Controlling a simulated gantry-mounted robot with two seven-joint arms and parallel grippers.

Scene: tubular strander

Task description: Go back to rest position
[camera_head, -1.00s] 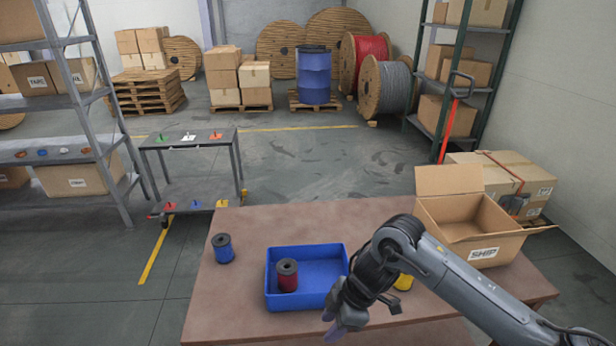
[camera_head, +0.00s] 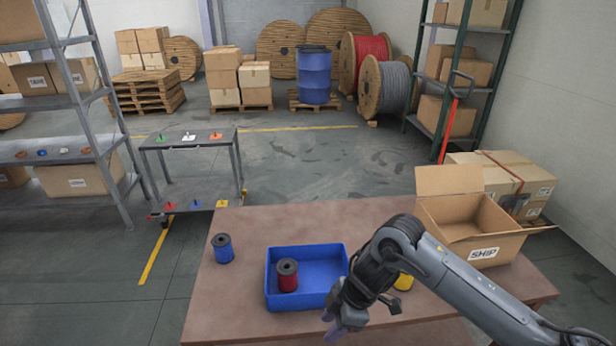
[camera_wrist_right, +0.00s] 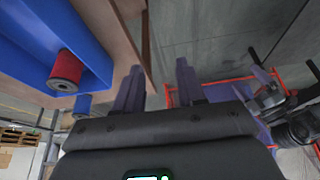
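My right gripper (camera_head: 335,328) hangs over the table's front edge, in front of the blue bin's right corner. In the right wrist view its two fingers (camera_wrist_right: 160,75) stand apart with nothing between them. A blue spool (camera_head: 222,250) stands on the table left of the bin. A yellow spool (camera_head: 404,282) is partly hidden behind my right arm.
The brown table (camera_head: 300,218) also bears an open SHIP carton (camera_head: 483,252) at the right, close to my right forearm. A small cart (camera_head: 190,142) with colored pegs stands behind at the left. Shelves line both sides. The table's back left is clear.

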